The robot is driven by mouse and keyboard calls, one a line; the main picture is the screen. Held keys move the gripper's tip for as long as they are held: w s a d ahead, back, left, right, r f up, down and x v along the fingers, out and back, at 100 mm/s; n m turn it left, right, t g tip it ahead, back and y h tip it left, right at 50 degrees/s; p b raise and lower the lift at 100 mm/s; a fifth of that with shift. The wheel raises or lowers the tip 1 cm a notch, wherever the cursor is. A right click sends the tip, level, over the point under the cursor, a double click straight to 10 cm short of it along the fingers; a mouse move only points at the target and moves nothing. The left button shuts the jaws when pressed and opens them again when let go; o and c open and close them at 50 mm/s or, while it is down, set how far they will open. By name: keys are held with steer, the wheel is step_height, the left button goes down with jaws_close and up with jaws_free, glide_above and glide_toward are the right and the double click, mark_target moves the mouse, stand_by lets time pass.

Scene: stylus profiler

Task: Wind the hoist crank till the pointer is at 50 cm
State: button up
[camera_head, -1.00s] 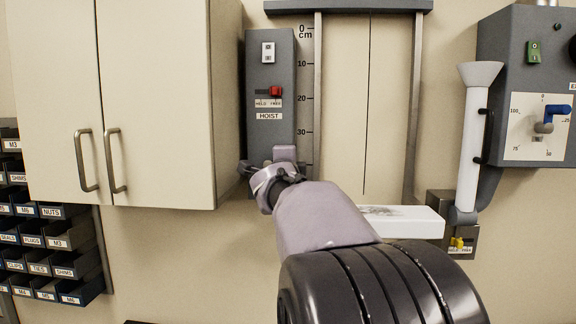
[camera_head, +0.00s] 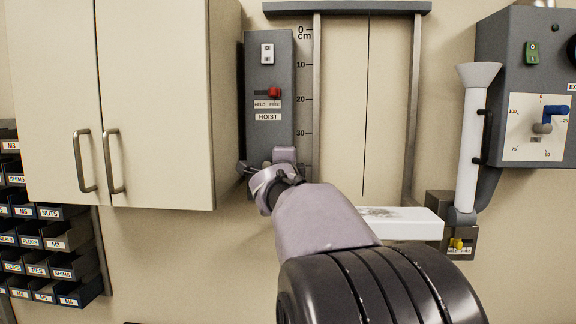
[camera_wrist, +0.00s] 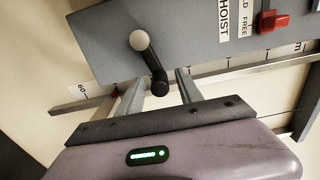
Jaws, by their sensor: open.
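The grey hoist panel (camera_head: 270,136) is on the wall, and its crank is hidden behind my gripper (camera_head: 272,172) in the head view. The wrist view shows the crank (camera_wrist: 150,64), with a pale round hub and a short black arm ending in a black handle. My gripper (camera_wrist: 160,84) is open, with one finger on each side of the handle end; contact cannot be told. The scale (camera_head: 304,64) shows 0 to 30 in the head view. A red piece (camera_wrist: 117,93), perhaps the pointer, shows near the 60 mark, partly behind a finger.
A red lever (camera_head: 274,92) on the panel sits at the FREE side. A white block (camera_head: 410,228) is low between the rails. A beige cabinet (camera_head: 160,100) stands close on the left. A grey unit with a dial (camera_head: 530,125) and a white tube (camera_head: 473,140) are on the right.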

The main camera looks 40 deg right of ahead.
steer(key=v, duration=1.7)
steer(key=shift+s+p, duration=0.2)
steer(key=shift+p, duration=0.25)
steer(key=shift+a, duration=0.1)
steer(key=a+f+n+t+y+b, duration=0.2)
steer(key=a+f+n+y+b, duration=0.8)
steer(key=a+f+n+y, duration=1)
steer(key=s+a+f+n+g+h+b, duration=0.1)
steer(key=s+a+f+g, duration=0.1)
steer(key=s+a+f, duration=0.2)
steer(key=s+a+f+n+g+h+b, duration=0.1)
steer(key=s+a+f+g+b, duration=0.1)
steer(key=s+f, duration=0.4)
steer(key=s+a+f+n+g+h+b, duration=0.1)
steer(key=s+a+f, duration=0.4)
steer(key=f, duration=0.8)
steer(key=s+g+h, duration=0.1)
steer(key=g, duration=0.1)
steer(key=shift+a+f+n+g, duration=0.2)
steer(key=shift+a+n+g, duration=0.1)
steer(key=shift+g, duration=0.1)
